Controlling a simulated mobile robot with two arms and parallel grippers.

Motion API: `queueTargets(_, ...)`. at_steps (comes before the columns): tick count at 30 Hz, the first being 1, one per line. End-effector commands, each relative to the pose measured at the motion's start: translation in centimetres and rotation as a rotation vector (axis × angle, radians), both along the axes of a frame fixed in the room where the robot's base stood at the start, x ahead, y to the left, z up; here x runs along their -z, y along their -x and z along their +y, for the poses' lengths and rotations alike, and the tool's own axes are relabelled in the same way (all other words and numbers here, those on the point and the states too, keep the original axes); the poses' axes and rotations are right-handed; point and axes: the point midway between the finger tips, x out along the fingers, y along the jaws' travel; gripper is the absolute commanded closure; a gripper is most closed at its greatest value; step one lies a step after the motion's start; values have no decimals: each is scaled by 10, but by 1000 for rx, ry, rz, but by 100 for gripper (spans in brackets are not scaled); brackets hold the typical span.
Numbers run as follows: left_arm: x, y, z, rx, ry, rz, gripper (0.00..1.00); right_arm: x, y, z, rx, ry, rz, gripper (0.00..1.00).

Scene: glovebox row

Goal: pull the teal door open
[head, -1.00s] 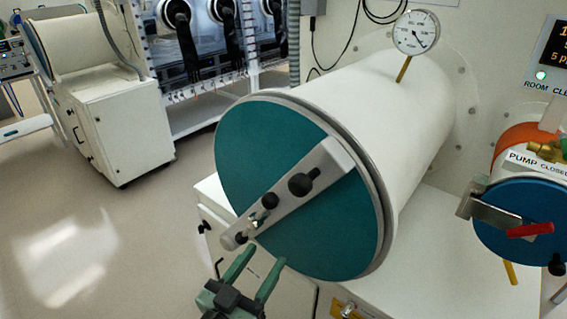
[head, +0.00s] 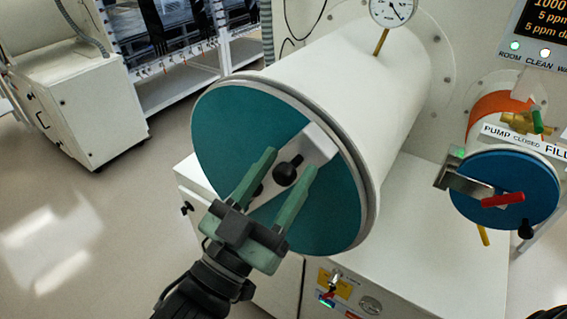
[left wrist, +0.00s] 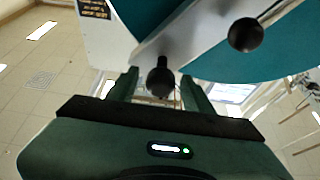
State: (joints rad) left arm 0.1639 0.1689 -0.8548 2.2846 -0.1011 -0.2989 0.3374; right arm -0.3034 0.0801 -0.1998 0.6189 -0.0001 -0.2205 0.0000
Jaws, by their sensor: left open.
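The teal door (head: 237,113) closes the end of a white cylinder chamber (head: 375,85) in the head view. A light metal bar (head: 318,146) crosses the door at a slant, with a black knob (head: 286,173) near its middle. My left gripper (head: 290,160) is open in front of the bar and hides its lower end. In the left wrist view the door (left wrist: 225,60) fills the upper right. There a black knob (left wrist: 160,78) shows between the open fingers (left wrist: 158,88), and another knob (left wrist: 247,35) is to the right. Contact cannot be told. My right gripper is not in view.
A smaller blue door (head: 510,180) with a red handle (head: 502,199) is at the right. A dial gauge (head: 393,10) stands above the chamber. A white cabinet (head: 82,110) is at the back left. The floor (head: 130,240) at the left is clear.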

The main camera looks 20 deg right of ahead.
Motion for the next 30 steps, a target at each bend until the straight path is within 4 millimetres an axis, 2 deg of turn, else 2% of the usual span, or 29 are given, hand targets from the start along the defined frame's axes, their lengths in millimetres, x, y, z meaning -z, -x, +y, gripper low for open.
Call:
queueTargets(8, 0, -1, -2, 0, -1, 1, 49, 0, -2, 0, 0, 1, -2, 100)
queueTargets(12, 0, -1, -1, 0, -1, 1, 88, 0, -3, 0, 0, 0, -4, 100)
queueTargets(13, 0, -1, -1, 0, -1, 1, 96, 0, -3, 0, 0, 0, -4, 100)
queueTargets(14, 0, -1, -1, 0, -1, 1, 100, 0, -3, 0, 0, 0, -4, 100)
queueTargets(30, 0, -1, -1, 0, 0, 1, 100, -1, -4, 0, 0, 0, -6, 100)
